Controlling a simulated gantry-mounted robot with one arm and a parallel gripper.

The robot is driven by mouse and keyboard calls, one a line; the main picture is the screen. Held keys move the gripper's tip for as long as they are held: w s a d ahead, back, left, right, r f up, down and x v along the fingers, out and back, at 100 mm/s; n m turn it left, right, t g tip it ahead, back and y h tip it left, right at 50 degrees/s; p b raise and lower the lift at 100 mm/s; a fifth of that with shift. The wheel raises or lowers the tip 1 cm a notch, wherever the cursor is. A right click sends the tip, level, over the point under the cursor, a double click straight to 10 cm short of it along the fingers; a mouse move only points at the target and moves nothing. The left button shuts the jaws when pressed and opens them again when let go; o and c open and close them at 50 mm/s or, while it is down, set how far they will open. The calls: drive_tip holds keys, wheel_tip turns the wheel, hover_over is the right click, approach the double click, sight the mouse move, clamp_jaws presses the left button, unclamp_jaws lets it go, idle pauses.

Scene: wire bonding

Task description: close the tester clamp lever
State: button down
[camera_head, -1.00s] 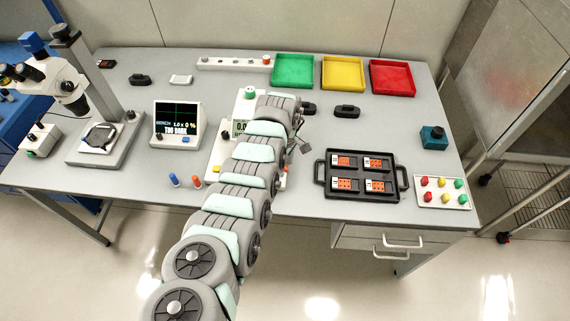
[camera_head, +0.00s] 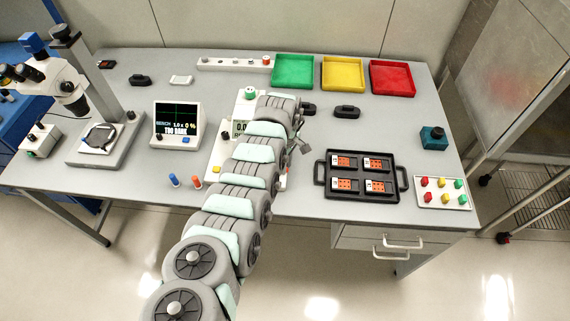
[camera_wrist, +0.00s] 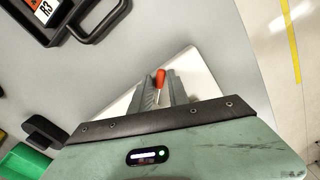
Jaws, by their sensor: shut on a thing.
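The clamp lever (camera_wrist: 160,77) shows there as a red-orange tip between my two grey fingers. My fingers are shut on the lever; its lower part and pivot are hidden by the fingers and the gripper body. How far the lever is tilted cannot be told. The gripper's fingertips are hidden in the head view.
A black tray (camera_head: 361,196) with several orange-marked parts stands right of the tester. Blue and orange pegs (camera_head: 185,181) stand to its left, near the bench's front edge. A monitor (camera_head: 176,125) is further left. Green, yellow and red bins (camera_head: 293,71) line the back.

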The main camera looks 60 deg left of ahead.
drive_tip(key=shift+r+m+p, duration=0.15)
drive_tip(key=shift+m+p, duration=0.15)
drive_tip(key=shift+p, duration=0.4)
drive_tip(key=shift+s+m+p, duration=0.5)
drive_tip(key=shift+m+p, duration=0.4)
drive_tip(key=shift+s+a+m+p, duration=0.1)
drive_tip(key=shift+s+m+p, duration=0.35)
drive_tip(key=shift+m, duration=0.65)
drive_tip(key=c, duration=1.3)
unclamp_jaws()
drive_tip(key=shift+s, duration=0.1)
drive_tip(key=shift+f, duration=0.2)
